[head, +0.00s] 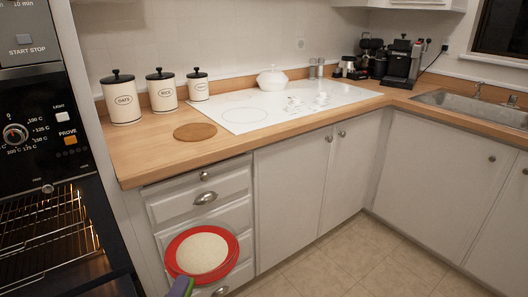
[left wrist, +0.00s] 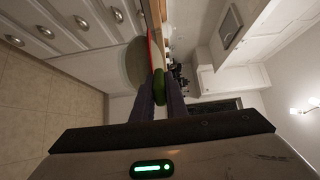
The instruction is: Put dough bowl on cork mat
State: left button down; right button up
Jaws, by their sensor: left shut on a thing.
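The dough bowl (head: 235,250) is red with a round pale dough in it. In the head view it is held in front of the drawers, below the counter's height. My left gripper (head: 180,287) is at its lower left edge; only purple and green tip parts show. In the left wrist view, the left gripper's fingers (left wrist: 160,97) are closed at the edge of the bowl (left wrist: 151,50), with a green part between them. The round brown cork mat (head: 195,131) lies bare on the wooden counter, above and behind the bowl. My right gripper is not in view.
Lidded canisters (head: 161,90) stand behind the mat. A white cooktop (head: 290,105) with a white pot (head: 272,79) is to its right. The wooden counter (head: 150,160) is clear in front of the mat. An open oven (head: 48,235) stands at the left.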

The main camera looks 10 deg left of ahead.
aim_at(199, 133)
jog(key=z, duration=1.2)
jog(key=i, duration=2)
jog(key=u, duration=2.2)
